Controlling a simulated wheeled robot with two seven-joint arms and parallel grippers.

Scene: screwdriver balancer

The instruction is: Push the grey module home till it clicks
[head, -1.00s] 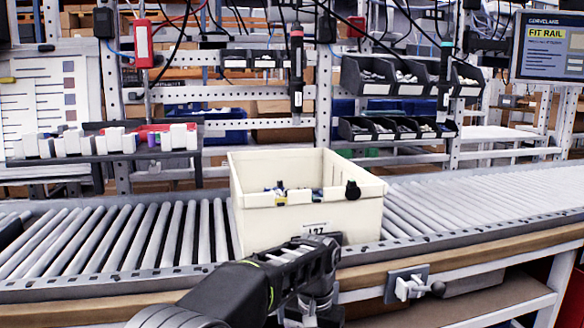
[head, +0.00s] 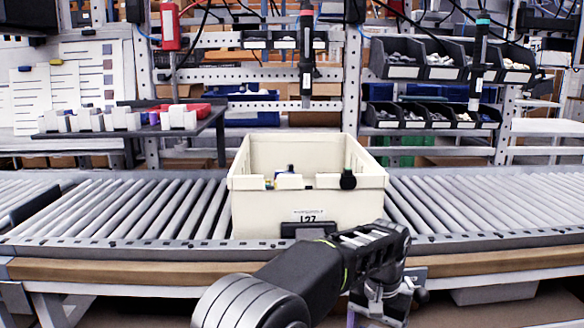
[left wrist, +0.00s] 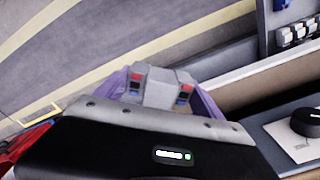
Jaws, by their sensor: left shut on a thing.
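The grey module (left wrist: 163,88) sits between the purple fingers of my left gripper (left wrist: 160,92) in the left wrist view. It is a small grey block with red and blue marks on its two sides. The fingers are shut on it. In the head view my left gripper (head: 372,298) is low in front of the conveyor's wooden edge, below and right of the cream tote. The module cannot be made out there, and I cannot tell which place it fits into. My right gripper is in neither view.
The cream tote (head: 255,210) stands on the roller conveyor (head: 130,210) with small items inside. A grey bracket (head: 417,274) is on the conveyor's front edge, partly behind my arm. In the left wrist view, a pale surface with a black knob (left wrist: 305,120) lies at right.

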